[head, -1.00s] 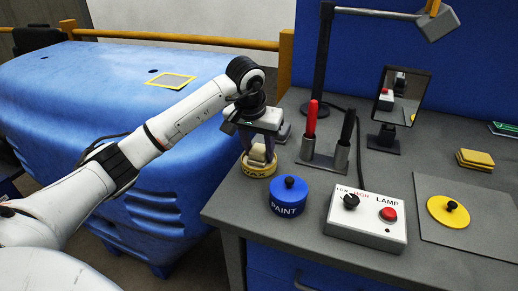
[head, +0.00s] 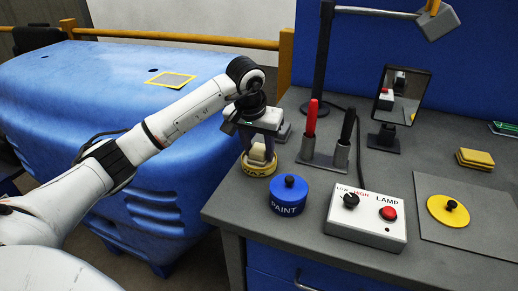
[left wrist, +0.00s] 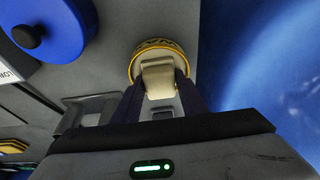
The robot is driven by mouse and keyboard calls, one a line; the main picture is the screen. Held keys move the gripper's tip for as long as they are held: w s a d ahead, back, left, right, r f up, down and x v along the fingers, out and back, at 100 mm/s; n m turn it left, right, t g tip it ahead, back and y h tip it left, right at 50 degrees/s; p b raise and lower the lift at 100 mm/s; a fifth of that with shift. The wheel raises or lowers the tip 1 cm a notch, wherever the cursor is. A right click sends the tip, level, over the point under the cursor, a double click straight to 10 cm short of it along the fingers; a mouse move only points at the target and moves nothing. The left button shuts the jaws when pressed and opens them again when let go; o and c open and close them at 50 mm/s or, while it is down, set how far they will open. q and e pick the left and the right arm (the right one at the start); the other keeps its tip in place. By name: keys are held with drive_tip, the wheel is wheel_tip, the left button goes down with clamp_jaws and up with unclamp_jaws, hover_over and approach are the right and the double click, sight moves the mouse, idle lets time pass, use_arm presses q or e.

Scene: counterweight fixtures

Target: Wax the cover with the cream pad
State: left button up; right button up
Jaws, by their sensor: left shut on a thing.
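My left gripper (head: 258,141) is shut on the cream pad (head: 259,156) and points down at the yellow wax tin (head: 259,171) near the bench's left edge. In the left wrist view the cream pad (left wrist: 158,76) sits between the fingers, over the tin (left wrist: 149,46). The pad's lower end is at the tin's open top; I cannot tell how deep it is. The large blue cover (head: 110,100) lies to the left, with a yellow-framed grey patch (head: 172,80) on top. My right gripper is not in view.
A blue paint tin (head: 289,200), a red and a black marker in a holder (head: 325,155) and a lamp control box (head: 366,220) stand close to the right. A yellow lid (head: 448,213) lies on a grey mat. A mirror (head: 401,95) and lamp stand behind.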

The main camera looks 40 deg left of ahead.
sight(261, 145)
use_arm(q)
wheel_tip(261, 145, up, 5)
drive_tip(key=p, duration=0.4)
drive_tip(key=shift+r, duration=0.95)
